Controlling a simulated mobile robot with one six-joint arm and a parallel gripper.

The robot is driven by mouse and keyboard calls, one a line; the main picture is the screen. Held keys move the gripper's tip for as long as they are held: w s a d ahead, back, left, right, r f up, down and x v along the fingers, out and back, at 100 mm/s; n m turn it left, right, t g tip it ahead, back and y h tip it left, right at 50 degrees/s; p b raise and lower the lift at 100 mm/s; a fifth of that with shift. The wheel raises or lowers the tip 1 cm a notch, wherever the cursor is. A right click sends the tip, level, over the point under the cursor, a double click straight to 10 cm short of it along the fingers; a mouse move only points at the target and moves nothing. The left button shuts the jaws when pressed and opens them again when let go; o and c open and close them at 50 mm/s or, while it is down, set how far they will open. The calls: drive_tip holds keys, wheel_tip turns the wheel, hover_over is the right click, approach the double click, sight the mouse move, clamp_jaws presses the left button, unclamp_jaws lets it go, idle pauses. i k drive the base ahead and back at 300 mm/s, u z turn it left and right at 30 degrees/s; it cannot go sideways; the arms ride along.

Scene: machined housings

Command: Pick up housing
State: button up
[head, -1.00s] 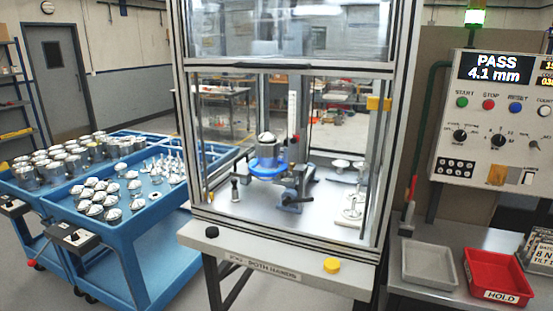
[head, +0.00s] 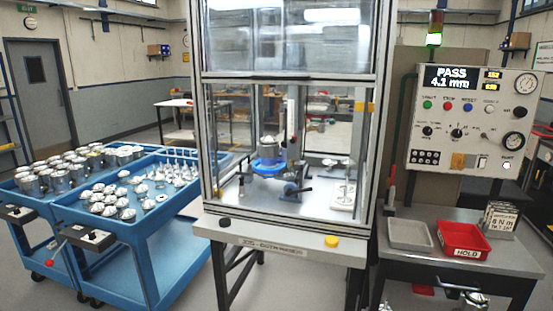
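A metal housing (head: 269,144) sits upright in the blue ring fixture (head: 268,165) inside the framed test station. Several cylindrical metal housings (head: 60,181) stand on the rear blue cart (head: 35,233) at the left. Several domed metal parts (head: 104,200) and stemmed parts (head: 183,170) lie on the front blue cart (head: 150,252). My gripper is not in the head view.
The station's bench (head: 285,238) has a black and a yellow button (head: 331,242). The panel (head: 470,120) reads PASS 4.1 mm. A grey tray (head: 410,236) and a red HOLD tray (head: 462,240) stand at right. Grey floor is open in front.

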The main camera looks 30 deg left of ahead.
sight(268, 150)
drive_tip(key=z, duration=0.7)
drive_tip(key=k, duration=0.3)
drive_tip(key=u, duration=2.85)
drive_tip(key=i, duration=1.05)
